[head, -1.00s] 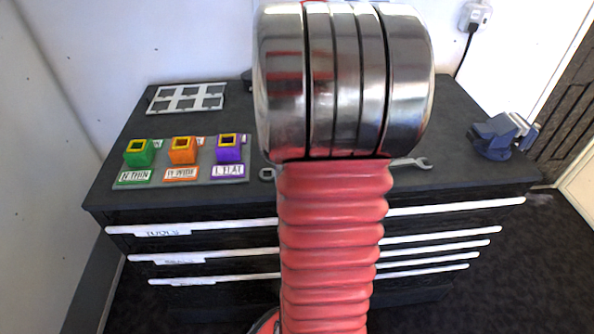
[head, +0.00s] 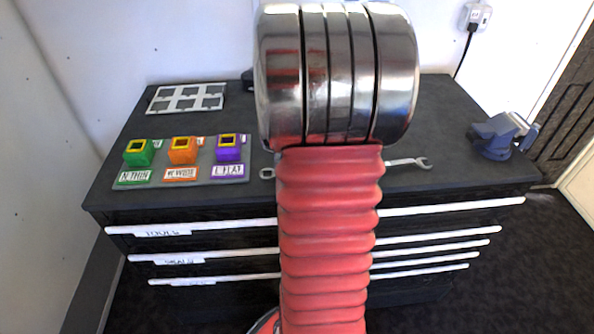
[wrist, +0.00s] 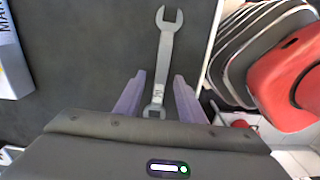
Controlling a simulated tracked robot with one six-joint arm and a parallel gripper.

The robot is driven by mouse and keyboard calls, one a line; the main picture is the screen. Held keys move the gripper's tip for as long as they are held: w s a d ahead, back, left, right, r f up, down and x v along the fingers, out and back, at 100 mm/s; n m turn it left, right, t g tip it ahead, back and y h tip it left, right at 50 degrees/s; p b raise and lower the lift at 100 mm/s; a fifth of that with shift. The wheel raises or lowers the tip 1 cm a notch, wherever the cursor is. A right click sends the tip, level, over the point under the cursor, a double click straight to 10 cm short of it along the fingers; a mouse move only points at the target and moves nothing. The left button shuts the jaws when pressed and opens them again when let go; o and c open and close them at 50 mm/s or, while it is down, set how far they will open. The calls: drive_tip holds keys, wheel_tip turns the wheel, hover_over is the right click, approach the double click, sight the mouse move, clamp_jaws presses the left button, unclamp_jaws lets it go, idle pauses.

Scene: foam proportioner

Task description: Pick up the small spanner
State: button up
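A grey metal spanner (wrist: 165,62) lies flat on the dark bench top in the wrist view. Its open jaw points up the picture, and its other end lies between my fingers. My gripper (wrist: 158,90) is open, with one purple finger on each side of the spanner's lower part. I see no contact with it. In the head view an open spanner jaw (head: 424,163) shows right of my arm and a ring-like end (head: 267,173) shows left of it. My arm hides what lies between, so I cannot tell there if they are one spanner. It also hides my gripper.
A grey board with green (head: 138,153), orange (head: 182,151) and purple (head: 228,148) blocks is at the left. A white slotted frame (head: 187,98) lies behind it. A blue vise (head: 497,136) stands at the right. The drawer chest (head: 235,228) has white handles along its front.

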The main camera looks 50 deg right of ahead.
drive_tip(key=shift+f, duration=0.25)
idle(0.5)
clamp_jaws()
idle(0.4)
